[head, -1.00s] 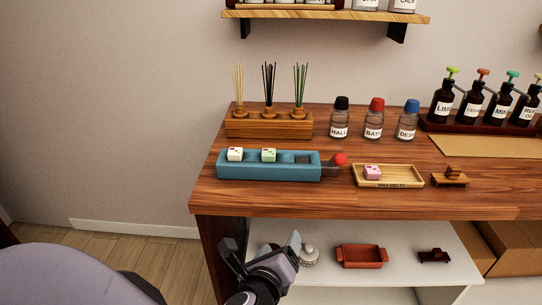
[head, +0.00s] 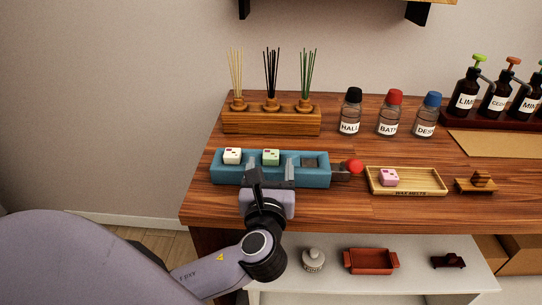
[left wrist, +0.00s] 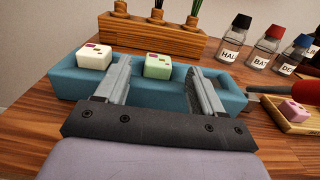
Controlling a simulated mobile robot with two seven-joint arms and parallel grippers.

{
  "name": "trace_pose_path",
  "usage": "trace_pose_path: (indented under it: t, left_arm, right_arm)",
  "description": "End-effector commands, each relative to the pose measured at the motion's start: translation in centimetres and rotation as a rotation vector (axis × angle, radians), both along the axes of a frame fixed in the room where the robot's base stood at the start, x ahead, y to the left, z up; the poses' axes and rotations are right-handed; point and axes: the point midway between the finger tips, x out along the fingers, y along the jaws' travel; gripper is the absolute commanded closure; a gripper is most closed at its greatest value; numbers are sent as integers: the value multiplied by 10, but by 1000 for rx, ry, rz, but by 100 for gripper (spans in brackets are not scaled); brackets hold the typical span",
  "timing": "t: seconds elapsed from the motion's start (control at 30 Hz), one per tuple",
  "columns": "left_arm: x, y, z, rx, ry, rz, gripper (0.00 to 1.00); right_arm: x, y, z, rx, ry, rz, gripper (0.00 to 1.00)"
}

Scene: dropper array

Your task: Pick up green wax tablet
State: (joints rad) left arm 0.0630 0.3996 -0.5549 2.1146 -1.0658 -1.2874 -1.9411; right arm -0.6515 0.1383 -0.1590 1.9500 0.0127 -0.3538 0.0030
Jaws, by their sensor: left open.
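The green wax tablet (head: 271,158) is pale green with coloured marks and sits in the middle compartment of the blue holder (head: 225,178). In the left wrist view the green tablet (left wrist: 158,66) lies beyond and between my left gripper's fingers. My left gripper (head: 271,172) is open at the holder's front, its fingers apart and reaching over the holder. In the left wrist view its fingertips (left wrist: 157,68) stand on either side of the tablet, with nothing gripped. A white tablet (head: 232,156) sits in the left compartment. My right gripper is out of view.
A red ball-ended handle (head: 354,166) sticks out at the holder's right. A wooden tray (head: 425,182) with a pink tablet (head: 389,177) lies further right. Behind the holder stands a wooden reed-stick block (head: 270,122). Several labelled bottles (head: 390,115) stand at the back right.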

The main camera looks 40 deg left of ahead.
Motion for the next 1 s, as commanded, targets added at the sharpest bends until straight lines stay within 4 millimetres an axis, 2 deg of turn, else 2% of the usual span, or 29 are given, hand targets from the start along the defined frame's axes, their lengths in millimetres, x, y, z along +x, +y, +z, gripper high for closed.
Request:
trace_pose_path:
  t: [0.2, 0.47, 0.57, 0.6, 0.67, 1.0]
  left_arm:
    - [23, 16, -2, 1, 1, 0, 32]
    - [26, 17, -2, -1, 1, -1, 32]
    - [25, 17, -2, -1, 1, -1, 61]
    - [25, 17, -2, -1, 1, -1, 74]
    - [25, 17, -2, -1, 1, -1, 91]
    - [25, 17, 0, -1, -1, -1, 92]
  right_arm:
    - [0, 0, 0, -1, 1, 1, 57]
    - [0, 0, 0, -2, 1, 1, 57]
    - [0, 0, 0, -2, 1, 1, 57]
    - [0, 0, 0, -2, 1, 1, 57]
    - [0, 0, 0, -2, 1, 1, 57]
    - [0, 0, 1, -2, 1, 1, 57]
